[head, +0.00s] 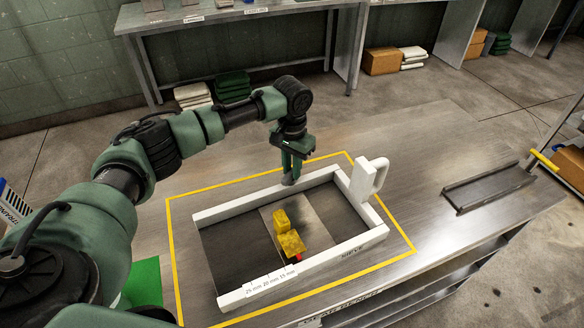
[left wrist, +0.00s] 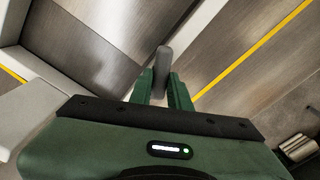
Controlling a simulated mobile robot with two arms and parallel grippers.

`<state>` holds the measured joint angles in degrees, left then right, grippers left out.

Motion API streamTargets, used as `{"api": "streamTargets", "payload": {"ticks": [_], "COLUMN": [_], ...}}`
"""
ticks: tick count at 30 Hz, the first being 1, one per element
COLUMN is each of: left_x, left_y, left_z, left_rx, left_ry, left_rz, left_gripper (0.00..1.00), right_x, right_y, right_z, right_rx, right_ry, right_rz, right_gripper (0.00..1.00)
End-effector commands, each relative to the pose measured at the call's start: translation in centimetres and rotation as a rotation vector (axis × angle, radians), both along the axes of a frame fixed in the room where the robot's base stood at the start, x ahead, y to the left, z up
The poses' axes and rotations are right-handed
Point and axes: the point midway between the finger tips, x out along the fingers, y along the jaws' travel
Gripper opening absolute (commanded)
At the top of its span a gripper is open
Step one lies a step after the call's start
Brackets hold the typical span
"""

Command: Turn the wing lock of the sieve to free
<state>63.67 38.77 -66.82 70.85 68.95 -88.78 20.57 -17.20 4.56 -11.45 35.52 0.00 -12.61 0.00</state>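The sieve (head: 334,258) is a white rectangular frame with a handle (head: 380,174) at its right corner. The wing lock (left wrist: 163,62) is a grey, rounded bar standing between my left fingers in the left wrist view; in the head view it shows as a small grey piece at the sieve's far wall. My left gripper (head: 291,168) reaches down to it from above. Its two green fingers, also in the left wrist view (left wrist: 160,90), lie close against both sides of the lock and appear shut on it. My right gripper is not in view.
Yellow blocks (head: 290,241) lie inside the sieve near a red marker (head: 296,258) and a millimetre scale (head: 270,282). A yellow outline (head: 178,262) surrounds the sieve on the metal table. A shallow grey tray (head: 488,188) lies at right; the table between is clear.

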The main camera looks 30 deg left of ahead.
Motion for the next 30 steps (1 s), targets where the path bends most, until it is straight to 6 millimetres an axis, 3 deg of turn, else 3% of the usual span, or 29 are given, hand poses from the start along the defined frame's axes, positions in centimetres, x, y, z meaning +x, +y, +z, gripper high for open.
{"api": "streamTargets", "payload": {"ticks": [10,21,30], "left_x": [-0.1,-0.1,-0.1], "left_y": [-0.1,-0.2,-0.3], "left_z": [0.3,0.4,0.2], "left_rx": [-0.001,-0.002,-0.001], "left_ry": [0.003,0.002,0.001], "left_rz": [-0.066,-0.311,-0.470], "left_gripper": [0.00,0.00,0.00], "right_x": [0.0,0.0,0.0], "right_y": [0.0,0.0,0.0], "right_z": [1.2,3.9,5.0], "right_rx": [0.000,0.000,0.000], "right_ry": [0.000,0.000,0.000], "right_rz": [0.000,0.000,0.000], "right_gripper": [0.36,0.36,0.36]}}
